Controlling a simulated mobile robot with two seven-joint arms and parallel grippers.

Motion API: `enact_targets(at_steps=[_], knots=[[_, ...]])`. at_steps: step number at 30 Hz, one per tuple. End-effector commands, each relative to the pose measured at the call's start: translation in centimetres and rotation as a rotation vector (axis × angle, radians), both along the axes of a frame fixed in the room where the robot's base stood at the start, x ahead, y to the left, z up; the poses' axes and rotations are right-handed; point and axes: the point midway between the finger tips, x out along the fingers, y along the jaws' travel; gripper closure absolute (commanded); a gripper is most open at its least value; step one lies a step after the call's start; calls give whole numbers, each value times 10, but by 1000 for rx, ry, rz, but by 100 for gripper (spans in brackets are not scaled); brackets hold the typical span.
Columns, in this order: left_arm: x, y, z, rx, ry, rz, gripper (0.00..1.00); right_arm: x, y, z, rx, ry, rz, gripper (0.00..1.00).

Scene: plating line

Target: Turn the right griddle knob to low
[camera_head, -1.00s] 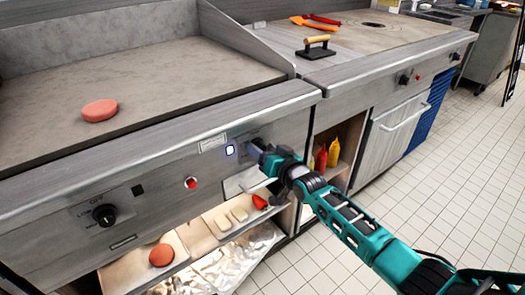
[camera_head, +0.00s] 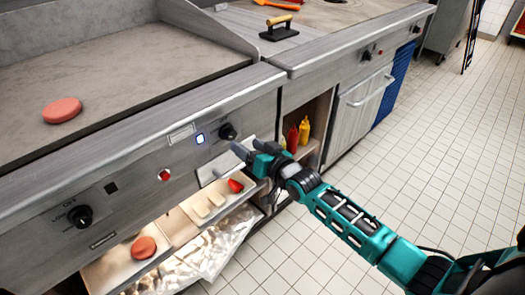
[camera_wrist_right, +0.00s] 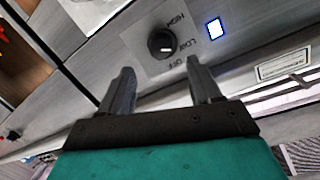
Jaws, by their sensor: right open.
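The right griddle knob (camera_head: 228,131) is a black round knob on the front panel, right of a small lit blue-white square. In the right wrist view the knob (camera_wrist_right: 162,42) stands beside the printed words HIGH, LOW and OFF. A short white mark shows on its face, toward the side of the words, roughly at LOW; the exact setting is hard to tell. My right gripper (camera_head: 232,162) is open and empty, just in front of and below the knob, apart from it. In the wrist view its fingertips (camera_wrist_right: 158,70) are spread short of the knob. My left gripper is out of view.
A second knob (camera_head: 80,216) and a red light (camera_head: 164,175) sit further left on the panel. A patty (camera_head: 62,110) lies on the griddle. Below is a shelf with food pieces and another patty (camera_head: 143,247). Red and yellow bottles (camera_head: 303,132) stand right of my gripper.

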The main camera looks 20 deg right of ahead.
Motion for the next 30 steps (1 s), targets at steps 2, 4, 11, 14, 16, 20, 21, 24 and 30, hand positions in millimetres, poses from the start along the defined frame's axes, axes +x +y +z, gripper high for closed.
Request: enact_targets(at_steps=[2,4,11,14,16,20,21,24,30], knots=[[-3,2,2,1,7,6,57,-16,-4,3,-1,2,0,37],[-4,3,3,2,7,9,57,-26,-7,5,0,1,-1,37],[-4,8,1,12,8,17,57,-49,-14,7,0,-1,-1,37],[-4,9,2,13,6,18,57,-52,-15,8,0,-2,-2,37],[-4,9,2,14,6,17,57,-53,-15,8,-1,-1,-1,37],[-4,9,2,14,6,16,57,-53,-15,8,-1,-2,-1,37],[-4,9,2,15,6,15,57,-53,-15,8,-1,-2,-1,37],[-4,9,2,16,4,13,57,-53,-15,8,0,-1,-1,37],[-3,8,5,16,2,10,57,-56,-13,6,-7,6,0,37]])
